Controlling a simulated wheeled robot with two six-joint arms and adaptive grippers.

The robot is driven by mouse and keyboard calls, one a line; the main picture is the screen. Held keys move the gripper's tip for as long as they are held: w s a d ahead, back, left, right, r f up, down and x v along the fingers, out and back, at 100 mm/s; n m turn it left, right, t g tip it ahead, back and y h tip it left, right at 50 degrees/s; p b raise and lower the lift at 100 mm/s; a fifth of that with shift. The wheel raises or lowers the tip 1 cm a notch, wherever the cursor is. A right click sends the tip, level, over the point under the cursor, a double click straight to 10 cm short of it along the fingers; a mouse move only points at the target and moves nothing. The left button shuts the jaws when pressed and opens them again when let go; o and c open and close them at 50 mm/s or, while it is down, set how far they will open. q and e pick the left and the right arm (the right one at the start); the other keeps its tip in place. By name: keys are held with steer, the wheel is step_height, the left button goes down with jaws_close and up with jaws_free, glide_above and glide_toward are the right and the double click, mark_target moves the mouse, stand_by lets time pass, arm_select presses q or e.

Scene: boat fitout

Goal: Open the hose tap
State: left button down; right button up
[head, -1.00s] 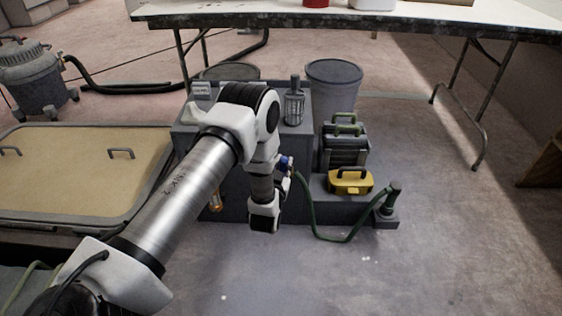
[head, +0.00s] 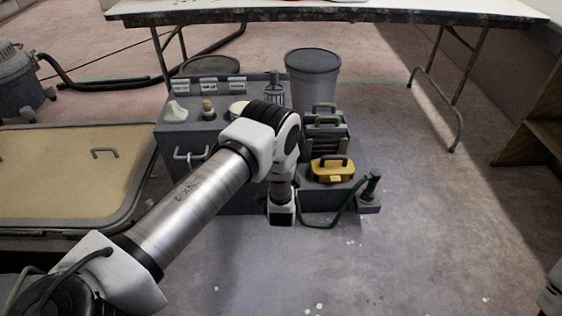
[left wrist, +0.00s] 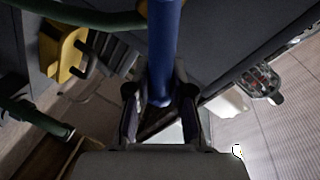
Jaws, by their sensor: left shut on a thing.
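The blue tap handle (left wrist: 163,45) runs down from the top of the left wrist view as a long bar. My left gripper (left wrist: 160,104) is shut on its lower end, with a dark finger on each side. In the head view my forearm and wrist hide the tap and the fingertips. The green hose (head: 349,211) hangs from behind my wrist and curves up to a dark stand at the right. It also crosses the top left of the left wrist view (left wrist: 75,14).
The grey cabinet (head: 180,143) stands behind my left arm, with knobs and labels on top. A yellow case (head: 332,170) and a dark green-handled case (head: 325,128) sit to its right. A grey bin (head: 312,75) stands behind. The floor at front right is clear.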

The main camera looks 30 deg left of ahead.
arm_select(q)
steer(key=shift+w+d+f+m+g+y+b, duration=0.15)
steer(key=shift+d+f+m+y+b, duration=0.2)
steer(key=shift+f+m, duration=0.5)
steer(key=shift+w+f+m+g+y+b, duration=0.1)
steer(key=shift+f+m+g+b, duration=0.1)
steer(key=shift+f+m+b, duration=0.55)
steer(key=shift+w+d+f+m+g+y+b, duration=0.2)
steer(key=shift+f+m, duration=0.4)
steer(key=shift+m, duration=0.5)
steer(key=shift+s, duration=0.2)
steer(key=c, duration=1)
jaws_free()
steer(key=v, duration=1.2)
